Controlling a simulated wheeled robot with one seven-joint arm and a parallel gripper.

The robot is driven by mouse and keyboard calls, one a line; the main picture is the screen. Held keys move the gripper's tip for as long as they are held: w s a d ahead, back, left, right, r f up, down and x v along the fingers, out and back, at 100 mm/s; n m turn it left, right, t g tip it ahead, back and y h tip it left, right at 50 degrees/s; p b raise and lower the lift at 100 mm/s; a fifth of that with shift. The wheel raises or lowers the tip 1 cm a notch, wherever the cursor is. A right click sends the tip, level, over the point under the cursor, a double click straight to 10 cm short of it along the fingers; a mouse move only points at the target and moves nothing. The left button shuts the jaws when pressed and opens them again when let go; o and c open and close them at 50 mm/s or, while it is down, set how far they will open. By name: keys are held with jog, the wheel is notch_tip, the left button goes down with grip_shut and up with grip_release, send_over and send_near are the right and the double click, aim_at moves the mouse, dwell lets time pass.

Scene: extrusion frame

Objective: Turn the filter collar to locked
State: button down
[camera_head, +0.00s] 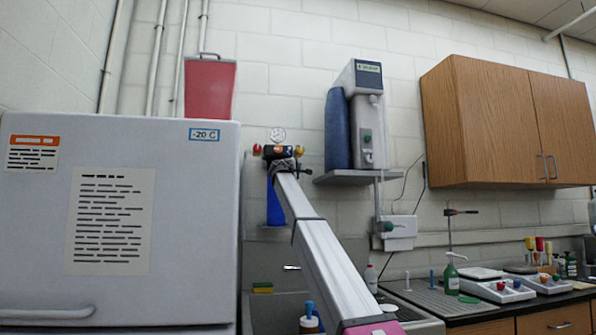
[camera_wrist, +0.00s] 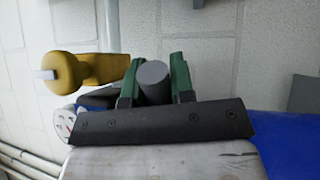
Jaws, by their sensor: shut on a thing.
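The wall filter has a blue bowl (camera_head: 274,203) under a dark head with an orange mark (camera_head: 277,151). The bowl also shows at the right of the wrist view (camera_wrist: 288,135). My gripper (camera_head: 283,163) is up against the filter, at the far end of my arm. In the wrist view, its green fingers (camera_wrist: 155,82) are shut on a grey round peg (camera_wrist: 154,76), which seems to belong to the filter collar. My gripper hides the rest of the collar, and no lock mark can be read.
A brass fitting (camera_wrist: 85,72) lies close beside my fingers, with a gauge (camera_head: 278,134) on top of the filter. The large -20 C freezer (camera_head: 150,240) stands left. A shelf with a water unit (camera_head: 368,130) is to the right.

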jog(key=s+a+m+g+h, duration=0.3)
jog(key=s+m+g+h, duration=0.2)
jog(key=g+h, duration=0.3)
jog(key=shift+s+a+m+h, duration=0.15)
jog(key=shift+a+m+h, duration=0.2)
jog(key=shift+m, duration=0.55)
jog(key=c, duration=1)
grip_release()
jog(key=shift+o, duration=0.2)
jog(key=shift+d, duration=0.1)
